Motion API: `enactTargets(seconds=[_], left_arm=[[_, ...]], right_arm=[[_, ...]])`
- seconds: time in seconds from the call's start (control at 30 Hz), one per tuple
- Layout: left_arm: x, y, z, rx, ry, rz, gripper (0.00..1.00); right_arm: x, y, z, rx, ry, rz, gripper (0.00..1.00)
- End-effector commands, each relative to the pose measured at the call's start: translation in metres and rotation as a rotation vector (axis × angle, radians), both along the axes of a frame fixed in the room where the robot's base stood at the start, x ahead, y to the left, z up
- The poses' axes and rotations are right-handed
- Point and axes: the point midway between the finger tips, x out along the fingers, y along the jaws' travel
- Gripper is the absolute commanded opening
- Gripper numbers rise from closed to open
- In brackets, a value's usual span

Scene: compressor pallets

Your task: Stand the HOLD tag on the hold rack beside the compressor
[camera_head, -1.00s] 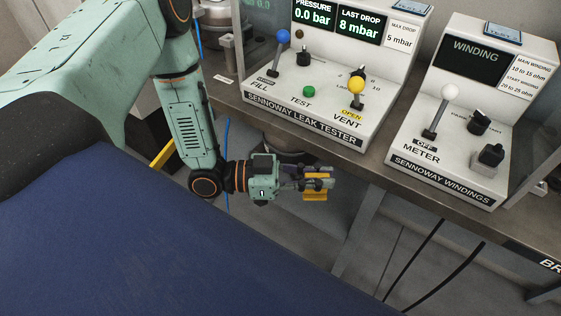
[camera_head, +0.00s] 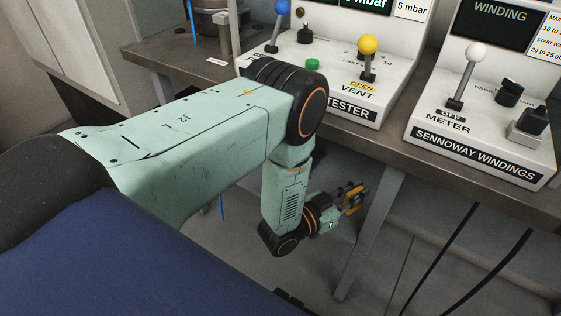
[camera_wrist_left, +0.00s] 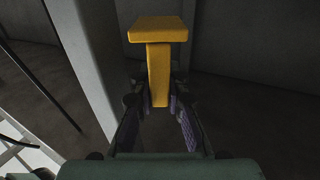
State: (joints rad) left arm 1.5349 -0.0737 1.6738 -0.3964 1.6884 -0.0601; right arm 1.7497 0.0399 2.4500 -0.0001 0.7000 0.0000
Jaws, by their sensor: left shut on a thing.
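My left gripper (camera_head: 350,197) is below the front edge of the bench, in front of a grey bench leg. It is shut on a yellow T-shaped piece, the tag (camera_head: 355,196). In the left wrist view the tag (camera_wrist_left: 158,70) stands between the fingers (camera_wrist_left: 160,110), with its wide bar away from the wrist. No lettering shows on it. The hold rack cannot be made out in these views. My right gripper is not in view.
The leak tester (camera_head: 350,105) and the windings meter (camera_head: 485,140) stand on the bench (camera_head: 395,147). A bench leg (camera_head: 367,235) and black cables (camera_head: 445,255) are close to my left gripper. A metal vessel (camera_head: 212,25) is at the upper left.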

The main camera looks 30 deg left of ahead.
Motion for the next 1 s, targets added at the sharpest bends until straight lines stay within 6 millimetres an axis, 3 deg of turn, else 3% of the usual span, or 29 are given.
enactTargets(seconds=[0.3,0.57,0.83,1.0], left_arm=[[0.035,0.025,0.011,-0.004,-0.006,0.283,0.0],[0.044,0.051,0.024,-0.006,-0.005,0.421,0.0],[0.044,0.054,-0.022,-0.007,-0.002,0.433,0.0],[0.044,0.054,-0.037,-0.007,-0.004,0.431,0.0]], right_arm=[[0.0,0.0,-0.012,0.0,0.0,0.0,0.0],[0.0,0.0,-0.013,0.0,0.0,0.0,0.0],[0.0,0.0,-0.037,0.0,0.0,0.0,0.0],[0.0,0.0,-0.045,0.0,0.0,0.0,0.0]])
